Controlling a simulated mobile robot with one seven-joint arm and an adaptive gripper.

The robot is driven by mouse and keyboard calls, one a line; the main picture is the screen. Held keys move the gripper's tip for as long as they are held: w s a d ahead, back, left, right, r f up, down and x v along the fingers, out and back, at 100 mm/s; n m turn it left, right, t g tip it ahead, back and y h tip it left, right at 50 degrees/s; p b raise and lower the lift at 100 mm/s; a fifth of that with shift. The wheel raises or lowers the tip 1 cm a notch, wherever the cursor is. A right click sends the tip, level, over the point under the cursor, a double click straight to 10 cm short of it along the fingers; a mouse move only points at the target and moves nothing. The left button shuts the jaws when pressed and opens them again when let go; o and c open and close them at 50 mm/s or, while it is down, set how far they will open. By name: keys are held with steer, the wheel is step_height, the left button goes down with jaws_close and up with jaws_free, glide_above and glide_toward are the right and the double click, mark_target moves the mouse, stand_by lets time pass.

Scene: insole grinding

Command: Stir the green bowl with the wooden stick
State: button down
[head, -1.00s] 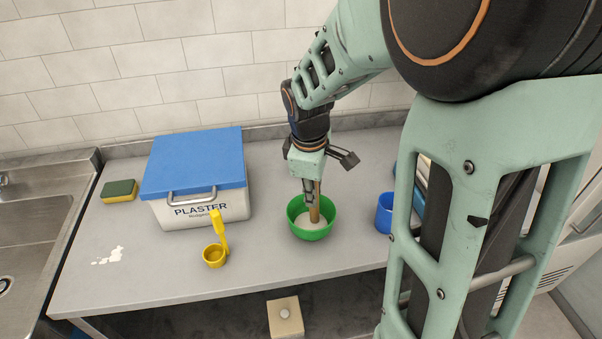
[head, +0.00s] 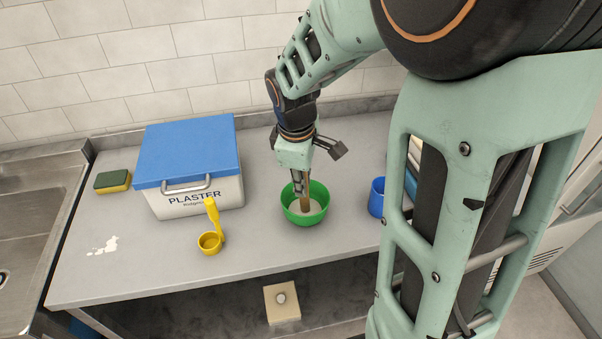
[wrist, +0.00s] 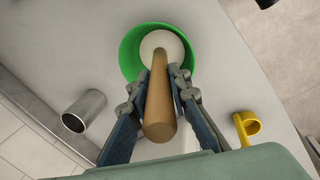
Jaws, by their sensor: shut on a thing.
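The green bowl (head: 317,213) stands on the grey counter in the head view and holds a whitish content. It also shows in the wrist view (wrist: 131,52). My gripper (head: 299,187) is just above the bowl, pointing down. It is shut on the wooden stick (wrist: 159,105), with a finger on either side in the wrist view. The stick's lower end (head: 304,204) is inside the bowl, at the whitish content. The exact depth of its tip cannot be told.
A blue-lidded plaster box (head: 198,188) and a yellow scoop (head: 210,243) are left of the bowl. A blue cup (head: 377,197) is to the right. A metal cylinder (wrist: 84,111) shows in the wrist view. A sponge (head: 113,181) lies near the sink.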

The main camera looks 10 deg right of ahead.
steer(key=shift+r, duration=0.1)
steer(key=shift+s+a+r+p, duration=0.15)
steer(key=shift+s+r+p, duration=0.05)
steer(key=shift+r+p, duration=0.95)
steer(key=shift+s+a+r+p, duration=0.1)
steer(key=shift+s+r+p, duration=0.15)
steer(key=shift+r+p, duration=0.8)
steer(key=shift+s+a+r+p, duration=0.2)
steer(key=shift+r+p, duration=0.55)
steer(key=shift+r, duration=0.75)
steer(key=shift+r, duration=2.45)
